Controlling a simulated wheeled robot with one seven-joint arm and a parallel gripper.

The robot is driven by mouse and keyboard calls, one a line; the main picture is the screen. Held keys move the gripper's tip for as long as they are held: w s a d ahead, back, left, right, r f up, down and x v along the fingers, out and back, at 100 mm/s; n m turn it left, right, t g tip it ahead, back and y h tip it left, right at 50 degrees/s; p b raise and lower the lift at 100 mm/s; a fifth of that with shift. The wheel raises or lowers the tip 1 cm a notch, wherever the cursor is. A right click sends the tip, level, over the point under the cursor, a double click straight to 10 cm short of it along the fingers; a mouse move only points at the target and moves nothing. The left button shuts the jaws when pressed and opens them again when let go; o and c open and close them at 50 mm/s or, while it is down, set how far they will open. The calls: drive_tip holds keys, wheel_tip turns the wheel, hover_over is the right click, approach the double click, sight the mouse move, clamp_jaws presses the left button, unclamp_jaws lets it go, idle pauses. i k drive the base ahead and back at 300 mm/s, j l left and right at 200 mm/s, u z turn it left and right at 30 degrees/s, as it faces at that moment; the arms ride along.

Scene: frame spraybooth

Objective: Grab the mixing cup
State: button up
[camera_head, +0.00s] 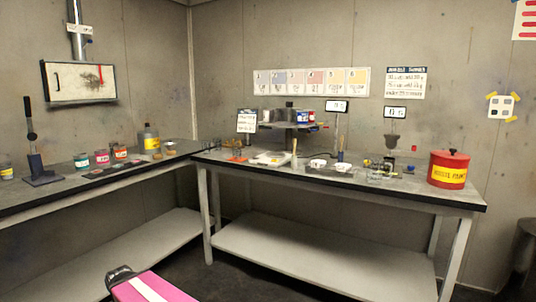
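No thing can be told surely as the mixing cup at this size. Two small white cup-like or dish-like things, one at the left (317,163) and one at the right (343,167), sit on a dark tray on the right-hand bench (440,196). Clear or wire-like small items (376,172) stand to the right of them, too small to tell apart. A pink part with a white stripe and a black end shows at the bottom edge and seems to be part of my arm. My gripper is not clearly seen; the benches are well beyond this part.
A red waste paint can (448,170) stands at the right end of the bench. A raised shelf (290,125) holds tins. The left bench (30,200) bears a lever press (38,165), several small tins and a bottle (150,138). Dark floor lies open before the benches.

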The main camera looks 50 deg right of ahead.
sight(237, 147)
drive_tip(key=z, duration=1.45)
drive_tip(key=i+l+z, duration=0.2)
drive_tip(key=i+j, duration=0.05)
drive_tip(key=i, duration=0.05)
